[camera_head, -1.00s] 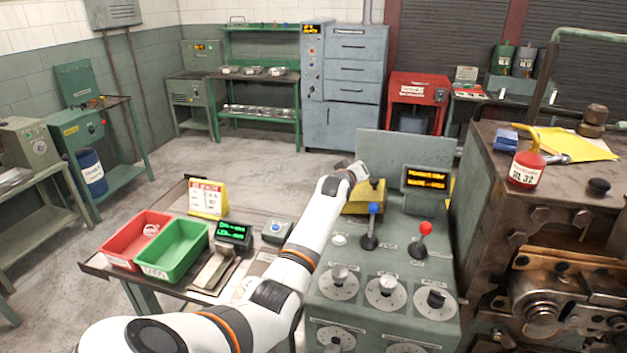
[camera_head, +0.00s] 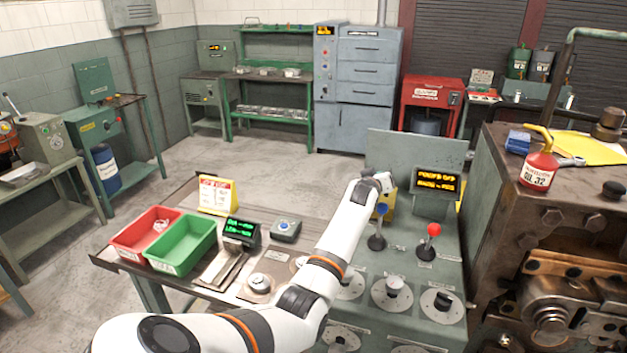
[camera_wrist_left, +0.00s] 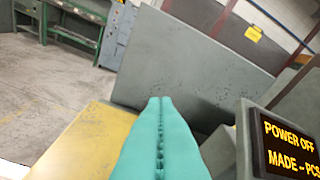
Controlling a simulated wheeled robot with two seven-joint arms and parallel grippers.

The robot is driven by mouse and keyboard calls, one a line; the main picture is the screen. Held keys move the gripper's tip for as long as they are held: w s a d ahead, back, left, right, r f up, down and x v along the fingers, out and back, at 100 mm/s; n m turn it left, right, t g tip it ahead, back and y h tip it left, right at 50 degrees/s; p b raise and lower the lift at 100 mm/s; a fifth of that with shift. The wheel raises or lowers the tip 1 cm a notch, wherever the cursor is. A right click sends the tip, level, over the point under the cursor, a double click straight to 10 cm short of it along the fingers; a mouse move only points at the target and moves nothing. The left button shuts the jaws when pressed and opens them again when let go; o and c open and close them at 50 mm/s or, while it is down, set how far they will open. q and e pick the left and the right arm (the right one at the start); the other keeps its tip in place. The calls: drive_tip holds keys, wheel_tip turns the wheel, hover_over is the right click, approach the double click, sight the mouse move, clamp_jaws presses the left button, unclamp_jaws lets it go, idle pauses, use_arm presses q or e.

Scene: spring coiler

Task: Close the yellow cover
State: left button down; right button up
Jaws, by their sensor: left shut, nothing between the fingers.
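The yellow cover (camera_head: 392,201) is at the back of the green control console, left of the display, and is partly hidden behind my left wrist in the head view. In the left wrist view its flat yellow surface (camera_wrist_left: 88,140) lies just left of my fingers. My left gripper (camera_wrist_left: 160,103) has its teal fingers pressed together with nothing between them. The fingers are beside or over the cover; I cannot tell whether they touch it. Their tips are hidden in the head view. My right gripper is out of view.
The console (camera_head: 436,258) carries a blue-knobbed lever (camera_head: 378,228), a red-knobbed lever (camera_head: 430,240), several dials and a display reading POWER OFF (camera_wrist_left: 287,148). A grey upright panel (camera_wrist_left: 205,55) stands behind. An oil can (camera_head: 540,168) stands on the machine at right.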

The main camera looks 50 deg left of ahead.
use_arm(q)
wheel_tip(320, 180, up, 5)
drive_tip(key=p, duration=0.4)
drive_tip(key=b+v, duration=0.3)
drive_tip(key=v, duration=0.7)
drive_tip(key=shift+d+f+b, duration=0.25)
drive_tip(key=shift+f+b, duration=0.15)
drive_tip(key=shift+w+f, duration=0.1)
